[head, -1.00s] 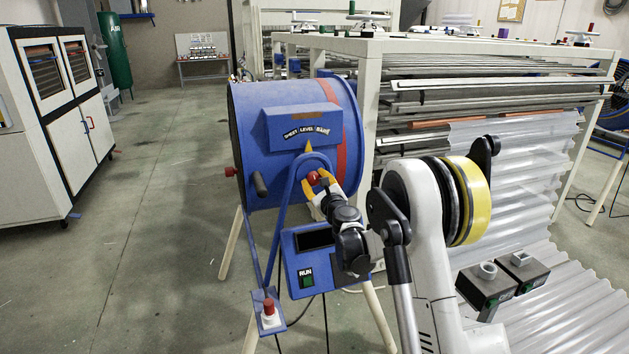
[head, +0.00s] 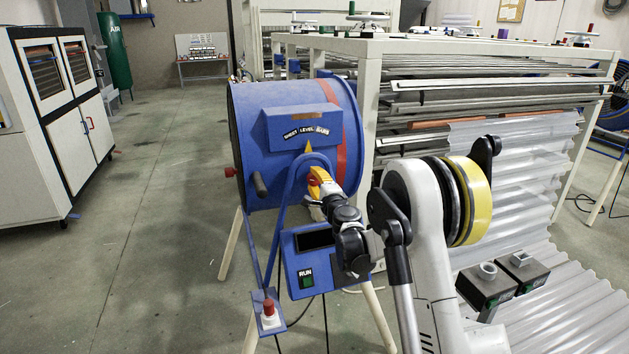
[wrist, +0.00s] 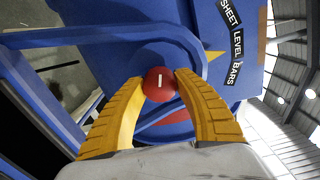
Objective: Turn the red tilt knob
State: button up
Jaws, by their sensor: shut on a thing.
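The red tilt knob (wrist: 160,84) is round with a short white line on its face. It sits on the front of the blue drum machine (head: 285,165), below a yellow pointer (head: 308,146) and a "SHEET LEVEL BARS" label (head: 306,132). My gripper (wrist: 162,86) has yellow fingers closed around the knob, one on each side. In the head view the knob (head: 314,181) is partly hidden by the fingers. In the wrist view the white line stands slightly tilted from the finger direction or nearly so; its exact angle is hard to tell.
A blue box with a green RUN button (head: 307,278) hangs below the drum. A red push button (head: 268,307) sits on a bracket at lower left. Another red knob (head: 231,172) is on the drum's left side. Floor at left is clear.

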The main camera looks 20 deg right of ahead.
jog(key=shift+d+n, duration=0.1)
jog(key=shift+n, duration=1.8)
jog(key=o, duration=1.2)
jog(key=shift+s, duration=0.1)
jog(key=s, duration=1.1)
jog(key=shift+s+d, duration=0.3)
jog(key=shift+s, duration=0.1)
jog(key=shift+r, duration=0.1)
